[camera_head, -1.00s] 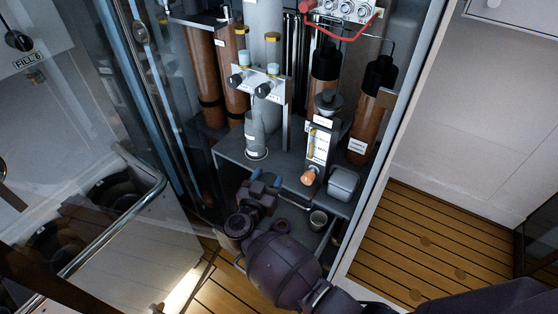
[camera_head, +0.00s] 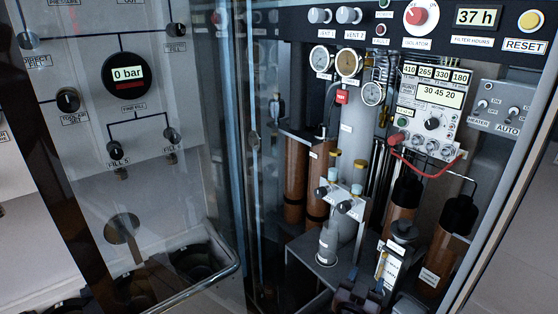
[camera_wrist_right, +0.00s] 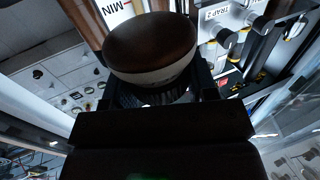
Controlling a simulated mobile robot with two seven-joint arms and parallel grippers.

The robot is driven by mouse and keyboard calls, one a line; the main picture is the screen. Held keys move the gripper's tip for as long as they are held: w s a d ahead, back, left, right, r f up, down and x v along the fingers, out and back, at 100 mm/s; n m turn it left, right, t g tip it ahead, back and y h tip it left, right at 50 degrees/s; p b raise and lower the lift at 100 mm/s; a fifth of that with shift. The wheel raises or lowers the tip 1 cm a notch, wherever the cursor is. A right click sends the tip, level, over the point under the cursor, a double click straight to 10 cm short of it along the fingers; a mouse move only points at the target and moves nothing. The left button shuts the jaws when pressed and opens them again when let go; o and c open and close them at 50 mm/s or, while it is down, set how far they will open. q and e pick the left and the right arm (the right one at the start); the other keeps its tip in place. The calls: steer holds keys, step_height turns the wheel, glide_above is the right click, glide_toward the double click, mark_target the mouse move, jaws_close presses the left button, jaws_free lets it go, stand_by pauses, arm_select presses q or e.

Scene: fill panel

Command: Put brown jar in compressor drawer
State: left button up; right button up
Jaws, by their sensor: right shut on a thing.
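The brown jar (camera_wrist_right: 150,48) shows in the right wrist view as a rounded brown top with a pale band below it. It sits between the fingers of my right gripper (camera_wrist_right: 155,92), which is shut on it. In the head view my right gripper (camera_head: 368,287) shows only partly at the bottom edge, in front of the grey shelf in the cabinet. I cannot pick out the compressor drawer in either view. My left gripper is not in view.
A grey shelf (camera_head: 300,250) bears a small grey cylinder (camera_head: 327,243) and a flow meter block (camera_head: 389,265). Brown gas cylinders (camera_head: 296,180) stand behind. A control panel (camera_head: 432,105) is above.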

arm_select(q)
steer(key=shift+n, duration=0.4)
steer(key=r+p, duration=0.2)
steer(key=p, duration=0.1)
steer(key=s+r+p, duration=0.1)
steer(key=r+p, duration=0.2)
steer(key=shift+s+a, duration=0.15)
arm_select(e)
steer(key=s+r+n+t+y, duration=0.2)
steer(key=s+r+n+y, duration=0.4)
steer(key=s+r, duration=0.9)
step_height(320, 180, up, 2)
steer(key=y, duration=0.3)
steer(key=shift+s+d+t+y, duration=0.25)
steer(key=shift+s+t+y, duration=0.05)
steer(key=shift+s+t, duration=0.1)
